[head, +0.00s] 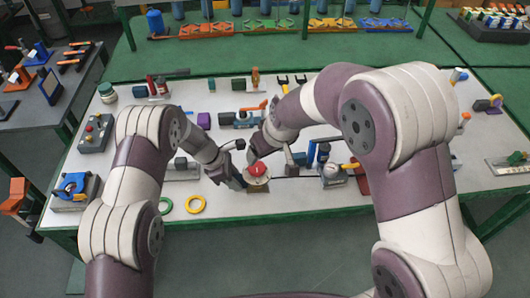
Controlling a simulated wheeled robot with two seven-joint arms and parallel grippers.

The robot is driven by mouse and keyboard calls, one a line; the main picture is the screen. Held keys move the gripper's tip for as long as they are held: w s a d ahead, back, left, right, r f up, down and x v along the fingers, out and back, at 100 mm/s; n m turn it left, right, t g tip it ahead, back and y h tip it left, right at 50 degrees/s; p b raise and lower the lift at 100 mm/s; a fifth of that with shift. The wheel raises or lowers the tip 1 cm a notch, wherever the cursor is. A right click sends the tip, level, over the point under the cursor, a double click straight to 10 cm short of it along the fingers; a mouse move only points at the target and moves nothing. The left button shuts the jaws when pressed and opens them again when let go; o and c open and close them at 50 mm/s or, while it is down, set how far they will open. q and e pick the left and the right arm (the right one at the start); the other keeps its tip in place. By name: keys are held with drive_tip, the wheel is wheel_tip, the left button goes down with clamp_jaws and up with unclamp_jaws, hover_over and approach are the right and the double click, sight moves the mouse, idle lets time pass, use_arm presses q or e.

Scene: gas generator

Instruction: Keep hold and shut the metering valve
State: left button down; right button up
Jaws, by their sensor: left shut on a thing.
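A small round device with a red top (258,169) stands on a brownish base near the front middle of the white table. I take it to be the gas generator; I cannot make out which part is the metering valve. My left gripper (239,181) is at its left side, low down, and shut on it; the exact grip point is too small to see. My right gripper (262,147) is just above and behind the red top, pointing down. Its fingers are partly hidden by its own wrist, so their opening and any contact are unclear.
The white table (320,192) is crowded. A gauge device (331,171) stands to the right. A grey box with buttons (96,133) and a blue device (76,187) are far left. Bare tabletop shows front right of the device.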

use_arm(q)
drive_tip(key=c, duration=0.7)
unclamp_jaws()
drive_tip(key=v, duration=1.2)
